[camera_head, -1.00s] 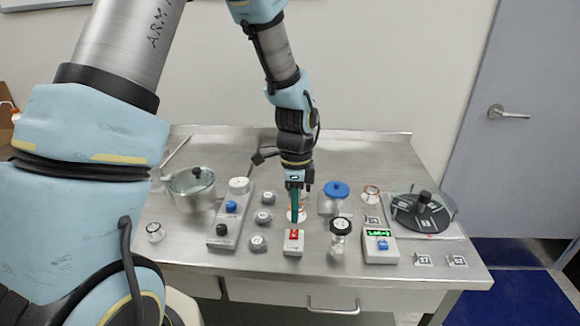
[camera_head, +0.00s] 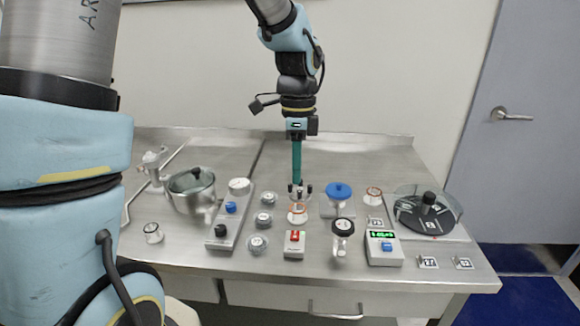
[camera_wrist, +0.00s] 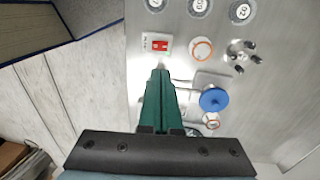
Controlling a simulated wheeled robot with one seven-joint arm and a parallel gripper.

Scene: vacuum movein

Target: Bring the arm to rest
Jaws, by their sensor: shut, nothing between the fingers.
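My gripper (camera_head: 297,180) has long green fingers. They are closed together, empty, and point down above the metal table (camera_head: 200,150). In the head view the fingertips appear just over a small clear item with dark knobs (camera_head: 299,194); I cannot tell the height gap. In the wrist view my gripper (camera_wrist: 160,73) reaches toward the box with a red switch (camera_wrist: 158,45), and the fingers look apart from it. The same red-switch box (camera_head: 295,243) stands near the front of the table. My arm rises from the gripper toward the top of the head view.
Left are a lidded pot (camera_head: 190,192) and a grey block with knobs (camera_head: 229,218). Right are a blue-topped item (camera_head: 339,191), a box with green display (camera_head: 383,247) and a black rotor (camera_head: 428,213). Several small jars stand between. The air above the table is free.

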